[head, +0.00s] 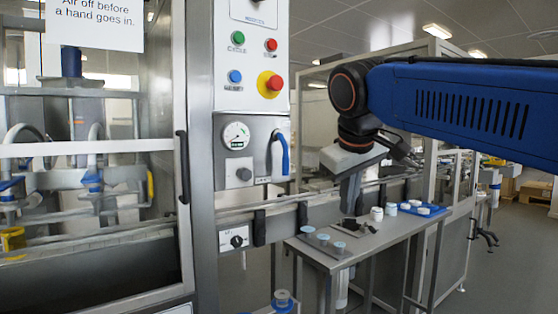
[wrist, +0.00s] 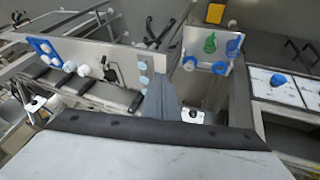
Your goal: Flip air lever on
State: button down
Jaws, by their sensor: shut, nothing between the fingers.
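The air lever (head: 284,154) is a blue handle on a grey curved arm. It is on the grey panel, to the right of a round pressure gauge (head: 236,135). The blue part points downward along the panel's right side. My gripper (head: 350,208) is to the right of the panel in the head view, apart from the lever, with its fingers pointing down above the side table. It is shut and empty. In the wrist view its grey fingers (wrist: 158,76) show together as one wedge. I cannot make out the lever surely in the wrist view.
A side table (head: 330,262) below my gripper carries pale blue-topped cups, white jars and a blue tray (head: 424,209). Above the gauge are push buttons and a red stop knob (head: 273,83). A rail (head: 262,211) runs below the panel. A machine door with a dark handle (head: 183,167) stands left.

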jog(key=w+a+r+n, duration=0.1)
jog(key=w+a+r, duration=0.1)
jog(key=a+r, duration=0.5)
jog(key=w+a+r+n+t, duration=0.1)
jog(key=w+a+r, duration=0.2)
jog(key=a+r, duration=0.5)
jog(key=a, duration=0.3)
jog(key=shift+a, duration=0.1)
jog(key=shift+w+d+f, duration=0.6)
jog(key=shift+w+f, duration=0.7)
jog(key=shift+w, duration=0.2)
jog(key=shift+w+d+f, duration=0.55)
jog(key=shift+w+f, duration=0.75)
jog(key=shift+w, duration=0.15)
jog(key=shift+w+d+f, duration=0.6)
jog(key=shift+w+f, duration=0.7)
jog(key=shift+w, duration=0.2)
